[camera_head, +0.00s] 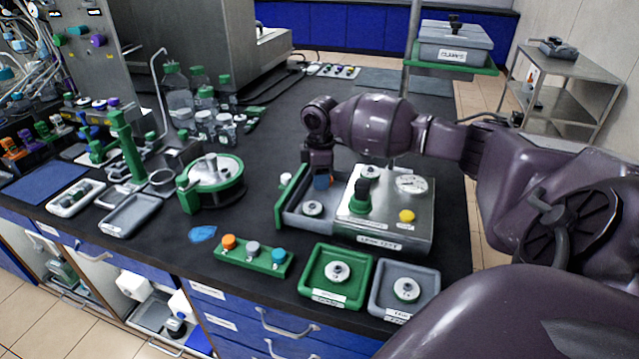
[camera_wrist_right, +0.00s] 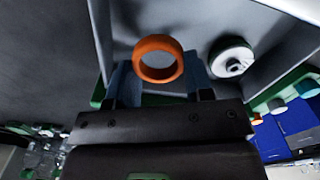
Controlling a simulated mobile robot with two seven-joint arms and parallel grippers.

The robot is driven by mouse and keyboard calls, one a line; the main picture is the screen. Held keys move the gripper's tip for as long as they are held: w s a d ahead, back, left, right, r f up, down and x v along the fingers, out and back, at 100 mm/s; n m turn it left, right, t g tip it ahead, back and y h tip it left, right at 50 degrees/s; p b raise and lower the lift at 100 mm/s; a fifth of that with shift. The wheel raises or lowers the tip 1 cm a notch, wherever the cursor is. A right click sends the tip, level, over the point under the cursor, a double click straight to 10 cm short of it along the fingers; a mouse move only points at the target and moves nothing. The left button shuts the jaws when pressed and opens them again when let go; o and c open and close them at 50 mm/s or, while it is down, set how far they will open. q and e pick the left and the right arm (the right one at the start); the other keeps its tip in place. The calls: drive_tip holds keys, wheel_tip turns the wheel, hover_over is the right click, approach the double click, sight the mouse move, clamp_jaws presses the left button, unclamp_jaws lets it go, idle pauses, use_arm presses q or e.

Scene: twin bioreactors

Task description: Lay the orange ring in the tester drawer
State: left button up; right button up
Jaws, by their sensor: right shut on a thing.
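My right gripper (camera_head: 321,183) points down over the open drawer (camera_head: 296,218) of the silver tester (camera_head: 390,228). In the right wrist view the orange ring (camera_wrist_right: 158,43) sits between the fingertips of the right gripper (camera_wrist_right: 162,80), which is shut on it. In the head view the fingers mostly hide the ring. A round whitish fitting (camera_head: 312,208) lies in the drawer in front of the gripper; it also shows in the wrist view (camera_wrist_right: 230,57), right of the ring and apart from it. Whether the ring touches the drawer floor I cannot tell. My left gripper is not in view.
The tester top carries a green-and-black knob (camera_head: 361,198) and a yellow button (camera_head: 407,216). In front stand a green tray (camera_head: 310,289), a grey tray (camera_head: 378,305) and a green rack (camera_head: 262,262) with colored caps.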

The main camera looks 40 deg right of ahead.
wheel_tip(320, 180, down, 2)
drive_tip(key=shift+f, duration=0.15)
drive_tip(key=o, duration=0.4)
drive_tip(key=shift+f, duration=0.1)
drive_tip(key=shift+o, duration=1.1)
